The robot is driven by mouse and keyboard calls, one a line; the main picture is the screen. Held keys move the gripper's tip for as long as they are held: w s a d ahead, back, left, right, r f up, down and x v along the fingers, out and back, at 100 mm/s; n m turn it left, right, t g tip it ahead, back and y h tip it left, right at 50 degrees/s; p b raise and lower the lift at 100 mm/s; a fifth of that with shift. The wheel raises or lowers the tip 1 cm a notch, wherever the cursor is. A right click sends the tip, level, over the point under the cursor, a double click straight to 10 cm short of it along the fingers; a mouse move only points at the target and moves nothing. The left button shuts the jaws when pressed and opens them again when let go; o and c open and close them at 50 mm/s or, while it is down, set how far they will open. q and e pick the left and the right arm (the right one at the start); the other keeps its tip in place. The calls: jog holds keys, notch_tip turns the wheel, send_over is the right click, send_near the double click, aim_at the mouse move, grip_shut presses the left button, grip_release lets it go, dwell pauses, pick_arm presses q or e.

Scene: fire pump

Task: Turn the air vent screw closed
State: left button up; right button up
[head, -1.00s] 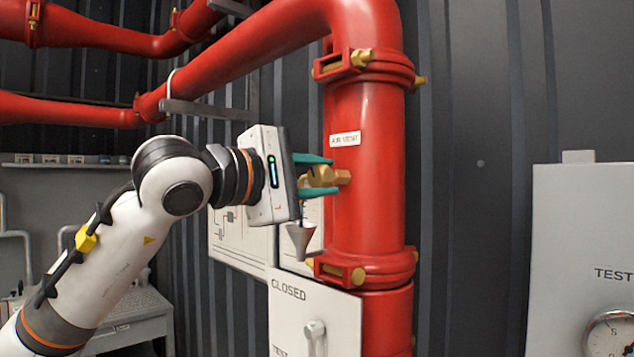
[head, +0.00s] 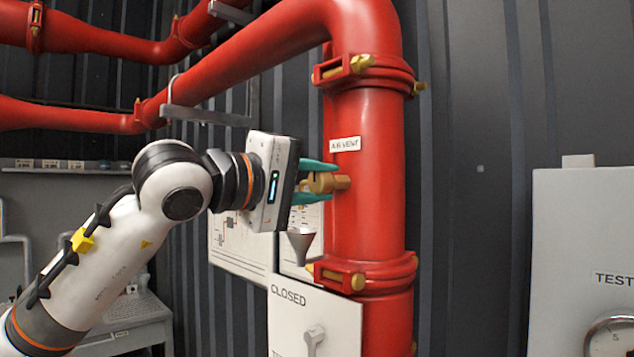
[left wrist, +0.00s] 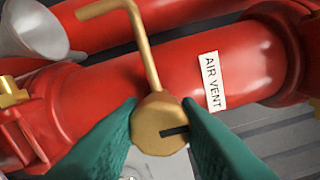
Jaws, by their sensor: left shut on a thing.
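The brass air vent screw (head: 322,182) sticks out to the left from the upright red pipe, just below a white "AIR VENT" label (head: 345,143). My left gripper (head: 318,182) is shut on it, with one green finger above and one below in the head view. In the left wrist view the round screw head (left wrist: 160,122) with its dark slot sits between the two green fingertips. A bent brass tube (left wrist: 143,45) runs up from it there. The label also shows in the left wrist view (left wrist: 211,80). My right gripper is not in view.
A grey funnel (head: 300,243) is below the gripper. A white panel marked "CLOSED" (head: 290,325) stands in front of the lower pipe. A grey test cabinet (head: 590,230) with a gauge is at right. Brass-bolted flanges (head: 362,70) sit above and below the vent.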

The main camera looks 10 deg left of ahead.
pick_arm(q)
jog(key=o, duration=1)
jog(key=b+v, duration=0.3)
jog(key=v, duration=0.9)
jog(key=shift+f, duration=0.1)
